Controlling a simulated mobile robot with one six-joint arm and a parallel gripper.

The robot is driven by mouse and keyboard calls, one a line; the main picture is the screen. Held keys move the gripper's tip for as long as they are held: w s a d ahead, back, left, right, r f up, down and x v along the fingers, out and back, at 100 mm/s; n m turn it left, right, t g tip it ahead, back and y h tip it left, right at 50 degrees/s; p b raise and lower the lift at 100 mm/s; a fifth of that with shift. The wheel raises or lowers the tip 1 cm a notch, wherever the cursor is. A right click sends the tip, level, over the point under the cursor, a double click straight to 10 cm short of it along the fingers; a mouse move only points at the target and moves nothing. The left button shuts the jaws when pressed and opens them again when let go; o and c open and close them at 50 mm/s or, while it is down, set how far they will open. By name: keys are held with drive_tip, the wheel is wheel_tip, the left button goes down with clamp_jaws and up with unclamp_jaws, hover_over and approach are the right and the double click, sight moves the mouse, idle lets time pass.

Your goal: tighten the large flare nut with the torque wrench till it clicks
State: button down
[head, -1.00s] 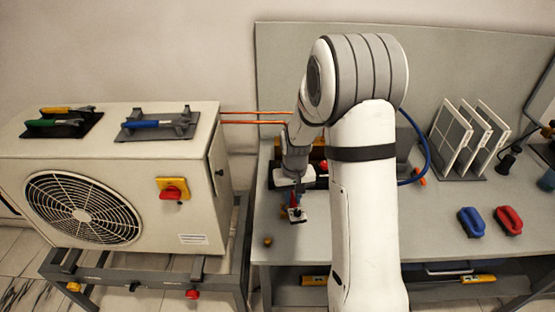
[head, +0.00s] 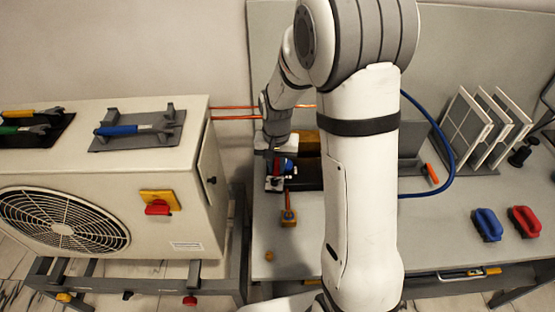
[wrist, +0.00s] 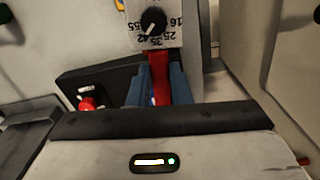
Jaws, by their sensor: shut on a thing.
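My gripper (wrist: 160,88) is shut on a red handle (wrist: 160,72), which stands between its two blue-grey fingers in the wrist view. Just past the fingertips is a white plate with numbers and a black dial knob (wrist: 153,21); I cannot tell whether it is joined to the red handle. In the head view my gripper (head: 279,163) is over the left part of the bench, partly hidden by my arm. Copper pipes (head: 236,113) run from the outdoor unit to behind my arm. I cannot make out the large flare nut, nor tell whether the red-handled thing is the torque wrench.
The outdoor unit (head: 130,175) stands left, with a blue-handled tool (head: 130,130) on a grey rack and yellow and green tools (head: 22,122) on top. Blue (head: 487,225) and red (head: 524,221) blocks sit right. A blue hose curves behind my arm.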

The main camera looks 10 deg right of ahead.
drive_tip(key=shift+d+r+p, duration=0.1)
drive_tip(key=shift+d+p, duration=0.1)
drive_tip(key=shift+p, duration=0.1)
drive_tip(key=shift+s, duration=0.15)
drive_tip(key=shift+w+d+f+b, duration=0.1)
drive_tip(key=shift+w+f+b, duration=0.1)
drive_tip(key=shift+f+b, duration=0.35)
drive_tip(key=shift+w+d+f+b, duration=0.1)
drive_tip(key=shift+w+f+b, duration=0.2)
drive_tip(key=shift+f, duration=0.45)
drive_tip(key=shift+w+d+f+b, duration=0.1)
drive_tip(key=shift+w+f+b, duration=0.05)
drive_tip(key=shift+f+b, duration=0.4)
drive_tip(key=shift+w, duration=0.15)
drive_tip(key=shift+w+d, duration=0.15)
drive_tip(key=shift+w, duration=0.35)
drive_tip(key=shift+w+d, duration=0.15)
drive_tip(key=shift+w, duration=0.35)
drive_tip(key=shift+w+d, duration=0.2)
drive_tip(key=shift+w, duration=0.3)
drive_tip(key=shift+w+d, duration=0.15)
drive_tip(key=shift+w, duration=0.3)
idle(0.8)
